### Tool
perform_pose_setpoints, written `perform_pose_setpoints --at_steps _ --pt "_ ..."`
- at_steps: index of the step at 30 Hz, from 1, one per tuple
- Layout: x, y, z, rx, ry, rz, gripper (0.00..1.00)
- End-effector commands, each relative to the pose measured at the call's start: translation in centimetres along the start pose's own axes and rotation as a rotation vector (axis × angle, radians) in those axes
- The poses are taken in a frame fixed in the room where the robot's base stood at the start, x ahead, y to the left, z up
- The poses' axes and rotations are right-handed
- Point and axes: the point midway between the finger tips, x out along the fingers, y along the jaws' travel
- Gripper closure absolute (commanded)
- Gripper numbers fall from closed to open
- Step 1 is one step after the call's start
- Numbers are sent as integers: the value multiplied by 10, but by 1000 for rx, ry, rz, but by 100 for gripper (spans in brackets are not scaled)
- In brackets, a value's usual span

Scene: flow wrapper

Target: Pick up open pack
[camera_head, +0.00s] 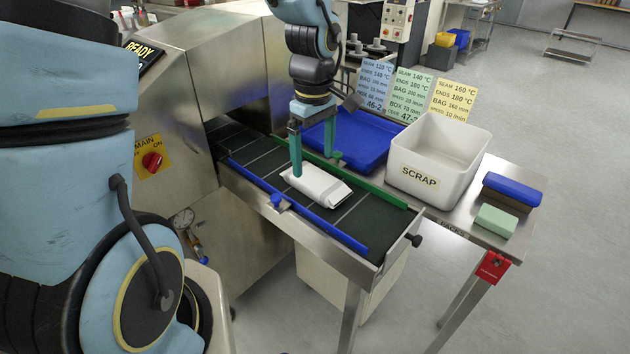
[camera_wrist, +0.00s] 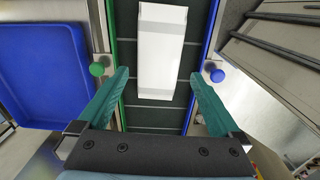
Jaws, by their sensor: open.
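A white pack (camera_head: 318,186) with a grey end lies flat on the dark conveyor belt (camera_head: 256,160), between the blue and green side rails. In the wrist view the pack (camera_wrist: 162,52) lies lengthwise, ahead of the fingertips and between their lines. My gripper (camera_head: 316,165) is open, its two teal fingers apart and pointing down at the pack. In the head view one finger stands at the pack's near left end and the other is beyond it by the green rail. I cannot tell if a finger touches the pack.
A blue tray (camera_head: 372,158) lies behind the belt. A white SCRAP bin (camera_head: 418,192), a blue block (camera_head: 512,189) and a green block (camera_head: 496,220) stand on the table to the right. The green rail (camera_head: 375,190) and blue rail (camera_head: 320,227) edge the belt. The wrapper machine (camera_head: 190,70) stands at left.

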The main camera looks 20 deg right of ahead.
Motion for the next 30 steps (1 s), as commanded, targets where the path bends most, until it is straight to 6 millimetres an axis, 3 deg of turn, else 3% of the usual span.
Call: perform_pose_setpoints --at_steps 6,15,25,30 --pt "14 0 1 1 -2 -2 0" --pt "51 2 1 1 -1 -2 0" --pt "58 2 1 0 1 1 0" --pt "58 2 1 0 1 1 19"
